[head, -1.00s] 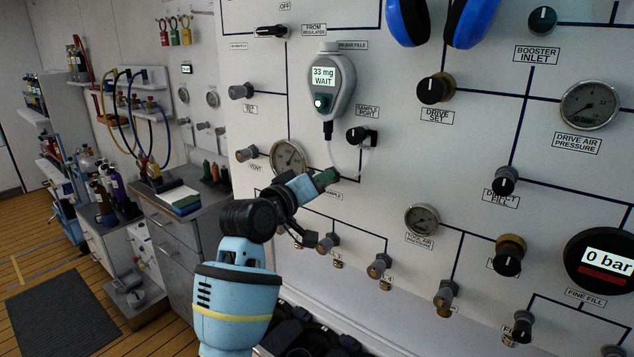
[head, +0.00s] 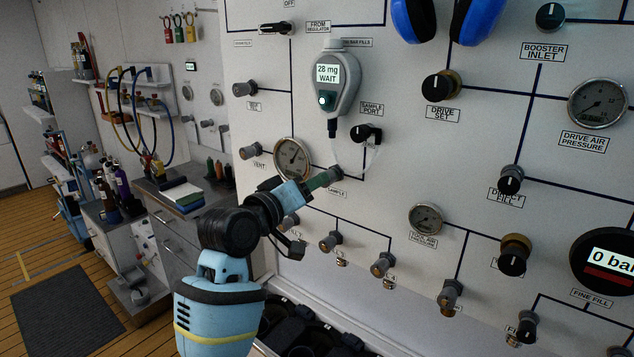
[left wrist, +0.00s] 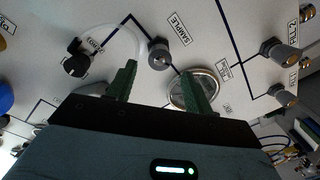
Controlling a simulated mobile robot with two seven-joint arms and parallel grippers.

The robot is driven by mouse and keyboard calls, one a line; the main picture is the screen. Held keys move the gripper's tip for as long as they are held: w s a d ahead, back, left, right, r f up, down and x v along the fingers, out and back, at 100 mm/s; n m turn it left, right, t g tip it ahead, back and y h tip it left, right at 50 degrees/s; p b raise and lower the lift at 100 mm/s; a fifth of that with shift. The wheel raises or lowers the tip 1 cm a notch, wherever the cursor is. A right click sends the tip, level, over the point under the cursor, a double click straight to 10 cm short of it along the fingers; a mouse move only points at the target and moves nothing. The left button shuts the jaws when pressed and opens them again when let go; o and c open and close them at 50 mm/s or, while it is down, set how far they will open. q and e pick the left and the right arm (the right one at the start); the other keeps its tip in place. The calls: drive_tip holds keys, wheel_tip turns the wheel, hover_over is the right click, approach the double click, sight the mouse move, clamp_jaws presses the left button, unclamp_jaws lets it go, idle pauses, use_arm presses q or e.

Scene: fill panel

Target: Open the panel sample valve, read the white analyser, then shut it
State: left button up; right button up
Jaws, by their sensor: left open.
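The white analyser (head: 335,80) hangs on the panel in the head view, and its screen reads "28 mg WAIT". A clear tube (head: 372,160) runs by the black sample port (head: 366,132). The sample valve (head: 336,173), a small grey knob, sits below it beside the "SAMPLE" label. In the left wrist view the valve (left wrist: 160,56) lies ahead of the gap between the fingers. My left gripper (head: 320,181) is open, its green fingertips close to the valve. The wrist view shows the open fingers (left wrist: 159,70) with nothing between them. I cannot tell the knob's turn angle. My right gripper is out of view.
A round gauge (head: 292,157) is close left of the valve and shows behind a finger in the wrist view. Several other knobs and valves (head: 330,240) line the panel below. A drawer bench (head: 180,225) stands at left.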

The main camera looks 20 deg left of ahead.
use_arm(q)
drive_tip(key=shift+v, duration=1.6)
idle(6.4)
